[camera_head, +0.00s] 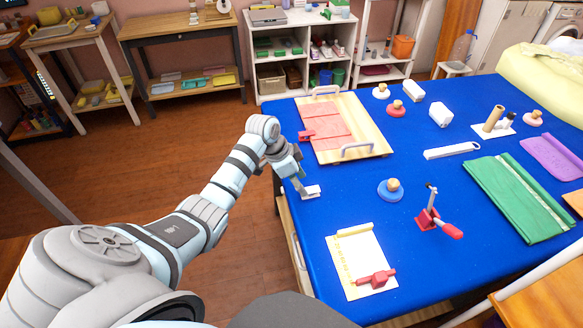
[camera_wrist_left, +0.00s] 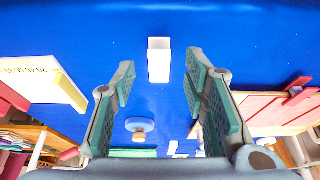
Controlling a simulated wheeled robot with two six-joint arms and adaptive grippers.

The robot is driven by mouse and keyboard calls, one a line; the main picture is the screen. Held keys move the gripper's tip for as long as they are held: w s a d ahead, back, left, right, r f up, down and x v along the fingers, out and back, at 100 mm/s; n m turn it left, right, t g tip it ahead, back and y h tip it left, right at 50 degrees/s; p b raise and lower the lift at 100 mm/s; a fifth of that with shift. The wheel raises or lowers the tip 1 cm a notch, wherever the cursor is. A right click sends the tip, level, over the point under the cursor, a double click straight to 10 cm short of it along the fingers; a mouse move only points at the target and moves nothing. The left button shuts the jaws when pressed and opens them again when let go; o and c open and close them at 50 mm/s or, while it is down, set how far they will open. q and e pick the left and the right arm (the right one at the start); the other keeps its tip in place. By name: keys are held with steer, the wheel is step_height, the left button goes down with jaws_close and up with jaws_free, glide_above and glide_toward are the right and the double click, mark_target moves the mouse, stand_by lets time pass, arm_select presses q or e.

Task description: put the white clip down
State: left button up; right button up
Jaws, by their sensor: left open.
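The white clip (camera_head: 311,191) is on the blue table near its left edge, by the tips of my left gripper (camera_head: 299,178). In the left wrist view, the white clip (camera_wrist_left: 159,62) shows as a pale block just ahead of and between the fingertips, with blue showing on both sides. My left gripper (camera_wrist_left: 158,80) is open, with its green-padded fingers spread wide and not touching the clip. Whether the clip's whole underside rests on the cloth is hard to tell. My right gripper is in neither view.
A wooden board (camera_head: 370,137) with pink cloth and a red clip (camera_head: 306,136) lies behind. A white sheet (camera_head: 371,252) with a red clip (camera_head: 376,279) lies in front. A blue knobbed weight (camera_head: 390,190) and a red toggle clamp (camera_head: 428,221) stand to the right. Blue table between is clear.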

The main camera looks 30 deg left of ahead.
arm_select(q)
steer(key=p+v, duration=0.1)
steer(key=v, duration=0.7)
steer(key=shift+r, duration=0.2)
steer(key=shift+s+a, duration=0.1)
